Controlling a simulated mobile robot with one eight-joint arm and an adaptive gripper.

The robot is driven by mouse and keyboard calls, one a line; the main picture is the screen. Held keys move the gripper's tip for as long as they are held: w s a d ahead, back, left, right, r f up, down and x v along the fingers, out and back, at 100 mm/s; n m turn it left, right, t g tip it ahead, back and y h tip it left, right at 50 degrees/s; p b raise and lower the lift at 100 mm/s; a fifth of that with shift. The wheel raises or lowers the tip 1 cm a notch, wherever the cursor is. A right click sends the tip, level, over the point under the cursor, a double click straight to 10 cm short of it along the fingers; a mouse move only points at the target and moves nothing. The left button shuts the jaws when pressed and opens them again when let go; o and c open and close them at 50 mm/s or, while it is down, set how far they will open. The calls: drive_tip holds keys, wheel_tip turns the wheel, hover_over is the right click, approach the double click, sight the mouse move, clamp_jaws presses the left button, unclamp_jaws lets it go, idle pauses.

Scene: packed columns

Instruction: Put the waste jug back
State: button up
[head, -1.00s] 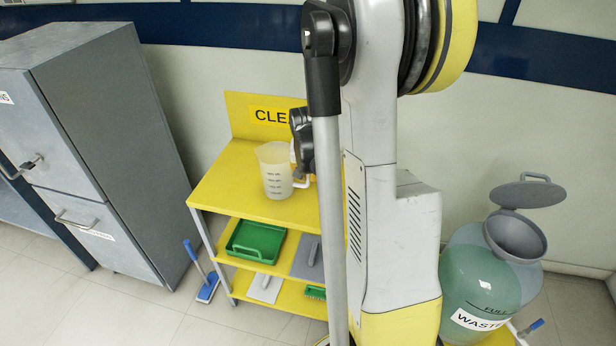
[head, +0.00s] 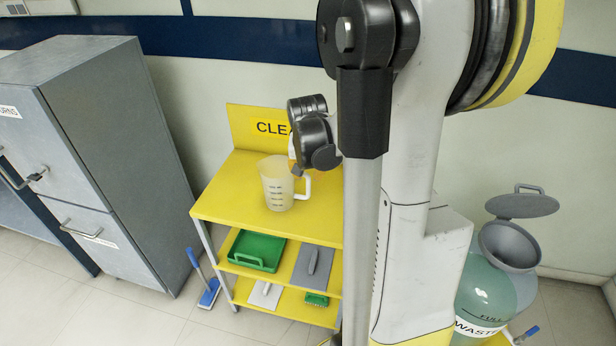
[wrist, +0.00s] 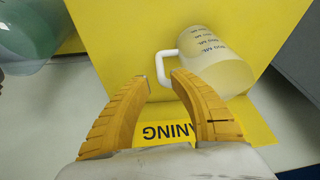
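The translucent measuring jug (head: 277,184) stands upright on the top shelf of the yellow cleaning cart (head: 230,208). In the wrist view the jug (wrist: 215,68) lies just beyond my fingertips, its white handle (wrist: 163,68) toward me. My gripper (wrist: 160,85) is open and empty, with its yellow fingers spread and the handle a little ahead of the gap. The large waste container (head: 487,290) with a grey funnel and open lid stands at the right.
Lower cart shelves hold a green tray (head: 257,250), a grey float (head: 312,266) and brushes. A grey cabinet (head: 120,150) stands left of the cart. The top shelf around the jug looks clear.

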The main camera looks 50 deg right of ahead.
drive_tip(key=s+a+r+n+t, duration=0.1)
drive_tip(key=a+r+n, duration=0.1)
drive_tip(key=a+r, duration=0.45)
drive_tip(key=s+a+r+n+t, duration=0.1)
drive_tip(key=a+r+n, duration=0.15)
drive_tip(key=a, duration=0.65)
drive_tip(key=s+a+r+n+t+y, duration=0.2)
drive_tip(key=s+a+n, duration=0.3)
drive_tip(key=a, duration=0.9)
drive_tip(key=shift+s+r+y+p, duration=0.4)
drive_tip(key=shift+s+r, duration=0.15)
drive_tip(key=shift+s, duration=0.6)
drive_tip(key=shift+n, duration=0.25)
